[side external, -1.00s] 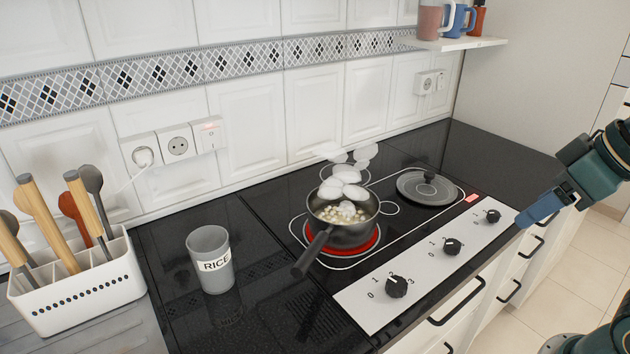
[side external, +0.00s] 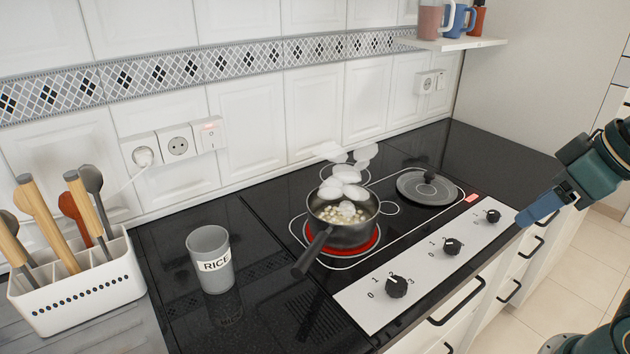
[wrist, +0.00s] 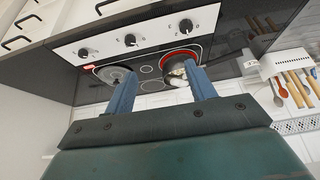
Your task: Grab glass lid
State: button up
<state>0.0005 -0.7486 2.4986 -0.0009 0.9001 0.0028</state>
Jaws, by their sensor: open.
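The glass lid (side external: 427,187) is round and grey with a dark knob. My gripper (side external: 530,215) is at the right edge of the side view, apart from the lid and near the counter's front corner. In the wrist view my gripper (wrist: 163,82) shows two blue fingers spread apart with nothing between them.
A steaming pot (side external: 345,228) with pale contents stands on a glowing red burner, left of the lid, its handle toward the front. A rice canister (side external: 211,260) and a white utensil holder (side external: 80,290) stand farther left. A knob panel (side external: 420,262) runs along the front.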

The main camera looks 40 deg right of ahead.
jog(key=w+d+r+m+y, duration=0.1)
jog(key=w+d+r+m, duration=0.2)
jog(key=w, duration=0.4)
jog(key=w+d+r+m+g, duration=0.1)
jog(key=w+d+m, duration=0.1)
jog(key=w+m, duration=0.5)
jog(key=w+d+r+m+y, duration=0.1)
jog(key=w+d+m, duration=0.2)
jog(key=w, duration=0.5)
jog(key=w+d+f+m, duration=0.3)
jog(key=d+f+m, duration=0.1)
jog(key=d, duration=0.3)
jog(key=w+d+f+m+g, duration=0.1)
jog(key=w+d+f+m, duration=0.2)
jog(key=d+f+m, duration=0.2)
jog(key=w+d+f+m+y, duration=0.1)
jog(key=w+d+f+m, duration=0.3)
jog(key=d, duration=0.6)
jog(key=shift+d+f+m+g, duration=0.3)
jog(key=shift+f, duration=0.5)
jog(key=shift+f, duration=0.1)
send_over(430, 173)
jog(key=s+d, duration=0.1)
jog(key=s, duration=0.1)
jog(key=f, duration=0.7)
jog(key=shift+w+d, duration=0.15)
jog(key=shift+w, duration=0.05)
jog(key=shift+w+f, duration=0.15)
jog(key=shift+f, duration=0.2)
